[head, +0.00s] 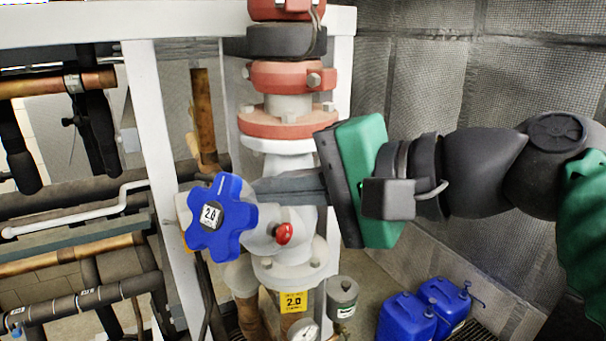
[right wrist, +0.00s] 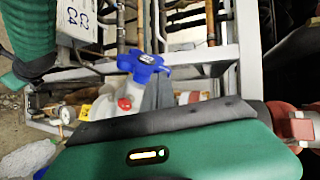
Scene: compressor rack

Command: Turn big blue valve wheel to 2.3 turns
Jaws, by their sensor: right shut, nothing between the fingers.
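The big blue valve wheel (head: 219,216) is a lobed handwheel with a white "2.0" label on its hub, on the front of a pale grey valve body (head: 262,238). It also shows in the right wrist view (right wrist: 143,63). A yellow "2.0" tag (head: 293,301) hangs below the valve. My right gripper (head: 262,188) comes in from the right, its grey fingers shut and empty. Its tips are just right of the wheel; I cannot tell whether they touch it. In the right wrist view the fingers (right wrist: 158,94) are partly hidden by the gripper's body. My left gripper is not in view.
A red knob (head: 284,233) sits on the valve just below my fingers. A red flanged pipe (head: 287,122) rises above. A white frame post (head: 157,150) and several pipes stand left. A gauge (head: 303,330) is below; blue jugs (head: 407,317) stand at lower right.

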